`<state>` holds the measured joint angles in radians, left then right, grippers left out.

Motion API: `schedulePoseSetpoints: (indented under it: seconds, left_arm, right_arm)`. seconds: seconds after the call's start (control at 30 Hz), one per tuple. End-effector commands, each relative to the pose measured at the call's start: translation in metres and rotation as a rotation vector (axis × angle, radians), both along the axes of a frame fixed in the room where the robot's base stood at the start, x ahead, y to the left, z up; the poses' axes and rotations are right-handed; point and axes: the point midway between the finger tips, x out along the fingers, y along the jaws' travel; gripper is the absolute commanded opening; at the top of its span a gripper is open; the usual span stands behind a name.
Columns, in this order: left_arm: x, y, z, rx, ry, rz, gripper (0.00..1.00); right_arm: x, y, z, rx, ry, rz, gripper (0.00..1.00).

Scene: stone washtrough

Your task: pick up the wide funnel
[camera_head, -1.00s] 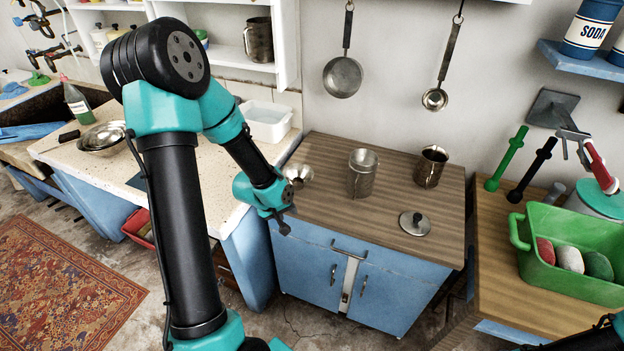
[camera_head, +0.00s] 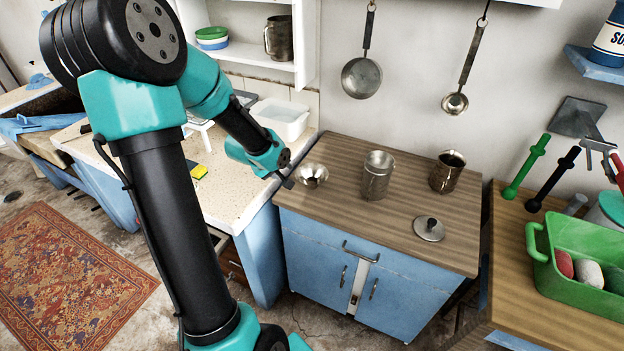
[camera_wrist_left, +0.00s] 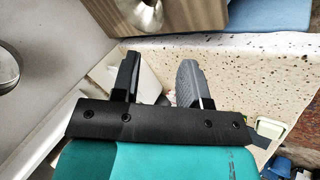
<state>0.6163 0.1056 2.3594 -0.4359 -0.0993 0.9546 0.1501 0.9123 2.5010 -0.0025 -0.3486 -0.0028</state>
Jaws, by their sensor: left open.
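The wide funnel (camera_head: 313,174) is a shiny metal cone at the left back of the brown wooden cabinet top (camera_head: 405,205). Part of a shiny metal piece, which looks like the funnel (camera_wrist_left: 145,13), shows at the top edge of the left wrist view. My left gripper (camera_head: 289,183) is at the cabinet's left edge, just left of the funnel and close to it; I cannot tell whether they touch. In the left wrist view the two fingers of the left gripper (camera_wrist_left: 162,68) are apart with nothing between them. My right gripper is out of view.
A metal canister (camera_head: 377,178), a metal mug (camera_head: 446,171) and a knobbed lid (camera_head: 428,228) stand right of the funnel. The speckled counter (camera_head: 225,190) on the left holds a white basin (camera_head: 280,118) and a yellow sponge (camera_head: 199,172).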

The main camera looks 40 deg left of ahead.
Motion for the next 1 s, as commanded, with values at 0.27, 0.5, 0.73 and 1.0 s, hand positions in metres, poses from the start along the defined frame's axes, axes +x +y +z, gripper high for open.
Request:
schedulePoseSetpoints:
  seconds: [0.27, 0.5, 0.73, 1.0]
  left_arm:
    - [0.017, 0.002, -0.024, -0.002, 0.003, 0.0, 0.41]
    - [0.036, 0.006, -0.049, -0.001, 0.002, -0.001, 0.41]
    - [0.054, 0.008, -0.074, -0.001, 0.003, -0.002, 0.41]
    - [0.069, 0.011, -0.093, 0.0, 0.001, -0.001, 0.41]
  right_arm:
    - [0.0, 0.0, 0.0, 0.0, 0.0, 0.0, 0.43]
    - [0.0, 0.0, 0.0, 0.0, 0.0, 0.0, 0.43]
    - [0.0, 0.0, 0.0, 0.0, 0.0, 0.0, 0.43]
    - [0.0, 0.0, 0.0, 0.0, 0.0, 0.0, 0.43]
